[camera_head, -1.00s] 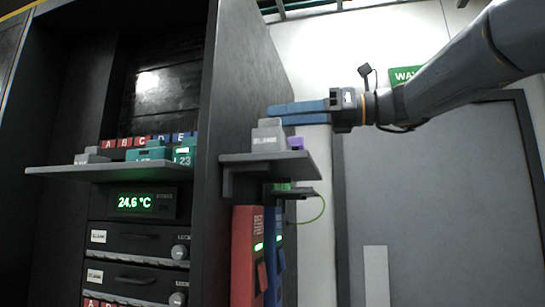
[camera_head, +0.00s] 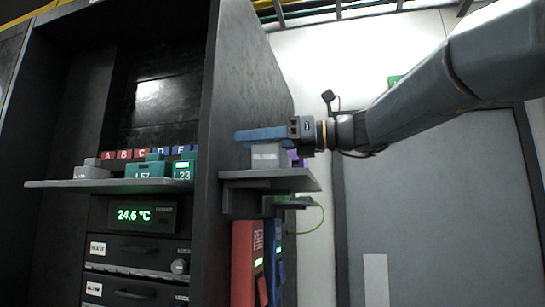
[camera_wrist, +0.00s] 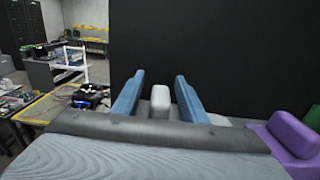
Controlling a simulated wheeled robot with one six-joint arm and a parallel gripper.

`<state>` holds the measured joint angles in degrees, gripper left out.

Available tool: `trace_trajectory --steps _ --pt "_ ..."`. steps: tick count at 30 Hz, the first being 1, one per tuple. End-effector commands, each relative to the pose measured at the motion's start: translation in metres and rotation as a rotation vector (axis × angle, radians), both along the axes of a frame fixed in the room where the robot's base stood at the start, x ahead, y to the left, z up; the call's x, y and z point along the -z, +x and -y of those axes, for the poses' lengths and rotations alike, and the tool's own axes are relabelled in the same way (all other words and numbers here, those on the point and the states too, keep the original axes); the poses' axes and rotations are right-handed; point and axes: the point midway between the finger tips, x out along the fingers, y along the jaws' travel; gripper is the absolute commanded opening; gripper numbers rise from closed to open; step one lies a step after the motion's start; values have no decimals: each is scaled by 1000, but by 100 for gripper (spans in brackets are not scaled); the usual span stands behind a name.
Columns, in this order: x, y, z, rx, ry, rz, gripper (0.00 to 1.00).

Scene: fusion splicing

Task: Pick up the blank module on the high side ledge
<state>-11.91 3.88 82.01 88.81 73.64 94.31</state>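The blank module (camera_head: 268,156) is a grey block with a pale label, standing upright on the high side ledge (camera_head: 270,180) on the cabinet's right side. My gripper (camera_head: 262,134) reaches in from the right, its blue fingers level with the module's top. In the wrist view the fingers (camera_wrist: 157,98) are apart, with the module's light grey top knob (camera_wrist: 160,100) between them. A gap shows on both sides of the knob. In the head view the near finger hides the module's top.
A purple module (camera_head: 296,159) stands on the same ledge, to the right of the blank one. The dark cabinet side wall (camera_head: 247,90) rises beside the ledge. A smaller ledge with a green cable (camera_head: 318,215) and red (camera_head: 248,262) and blue units sit below.

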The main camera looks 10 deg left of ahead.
Motion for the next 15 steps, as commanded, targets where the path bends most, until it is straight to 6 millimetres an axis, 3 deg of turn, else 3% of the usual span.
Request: trace_trajectory --steps 7,13,15 --pt "1 0 -1 1 0 0 37" --pt "0 0 -1 1 0 0 4" --pt "0 0 -1 0 0 1 0"
